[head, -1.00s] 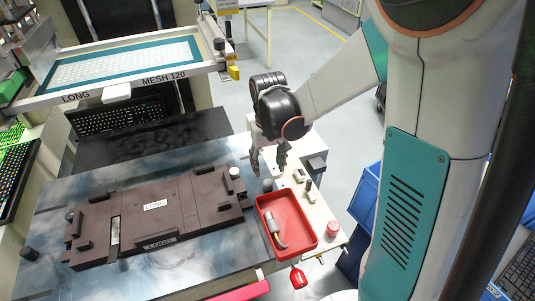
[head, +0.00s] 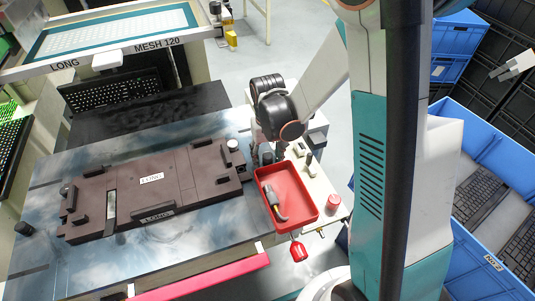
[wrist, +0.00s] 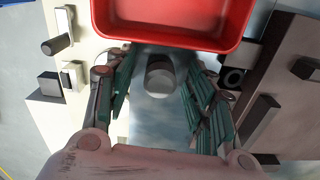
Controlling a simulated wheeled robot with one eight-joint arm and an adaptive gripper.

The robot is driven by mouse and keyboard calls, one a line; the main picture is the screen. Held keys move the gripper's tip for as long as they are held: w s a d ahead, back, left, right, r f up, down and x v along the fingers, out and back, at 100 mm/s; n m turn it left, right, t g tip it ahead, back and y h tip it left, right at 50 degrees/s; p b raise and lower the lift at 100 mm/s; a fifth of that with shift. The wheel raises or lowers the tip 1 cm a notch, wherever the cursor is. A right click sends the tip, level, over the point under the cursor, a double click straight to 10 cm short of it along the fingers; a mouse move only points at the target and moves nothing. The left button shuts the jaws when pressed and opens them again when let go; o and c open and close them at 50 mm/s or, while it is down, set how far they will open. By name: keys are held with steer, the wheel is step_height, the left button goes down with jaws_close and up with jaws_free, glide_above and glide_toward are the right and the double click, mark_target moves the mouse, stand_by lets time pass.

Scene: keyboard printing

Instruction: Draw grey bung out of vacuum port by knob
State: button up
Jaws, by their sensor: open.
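The grey bung's knob is a short grey cylinder (wrist: 160,75), in the wrist view between the two fingers of my gripper (wrist: 158,98). Pale metal shows under and around it, and the port itself is hidden below the knob. The fingers are open, one on each side, with gaps to the knob. In the head view the grey bung (head: 267,156) stands between the dark fixture and the red tray, partly hidden by my gripper (head: 267,150), whose fingers reach down to it.
The dark fixture (head: 190,180) with a pale round knob (head: 233,146) is on the left. Small blocks (wrist: 71,75) stand on the pale ledge.

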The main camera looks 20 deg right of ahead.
mark_target(267, 154)
steer(key=c, duration=1.1)
steer(key=o, duration=1.1)
step_height(267, 154, up, 14)
steer(key=p, duration=0.4)
steer(key=shift+p, duration=0.3)
